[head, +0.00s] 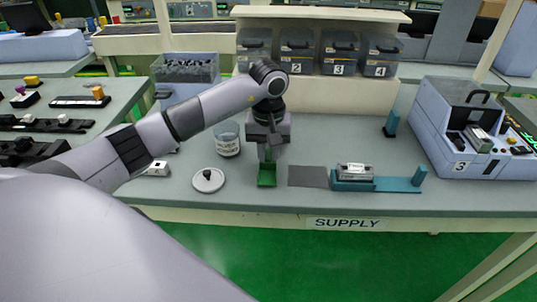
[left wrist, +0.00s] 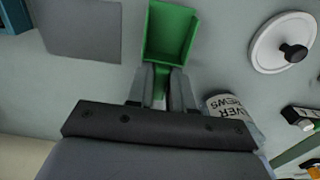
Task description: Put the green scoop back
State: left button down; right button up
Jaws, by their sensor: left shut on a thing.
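The green scoop (head: 267,176) is in my left gripper (head: 268,158) above the bench, in front of the numbered bins. In the left wrist view the green scoop (left wrist: 170,34) points away from my left gripper (left wrist: 163,88), whose fingers are shut on its handle. A clear jar with a printed label (head: 228,140) stands just left of the gripper; its label (left wrist: 228,106) shows partly in the left wrist view. I cannot tell whether the scoop touches the bench. My right gripper is not in view.
A white lid with a black knob (head: 208,181) lies front left of the jar. A grey mat (head: 308,176) and a teal fixture (head: 398,185) holding a metal block (head: 355,171) are to the right. A blue case (head: 468,150) stands far right. Numbered bins (head: 297,52) are behind.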

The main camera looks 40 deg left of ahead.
aim_at(268, 154)
pick_arm(q)
jog(key=shift+f, duration=0.3)
jog(key=shift+f, duration=0.1)
jog(key=c, duration=1)
grip_release()
notch_tip(268, 154, up, 12)
jog(key=b, duration=0.1)
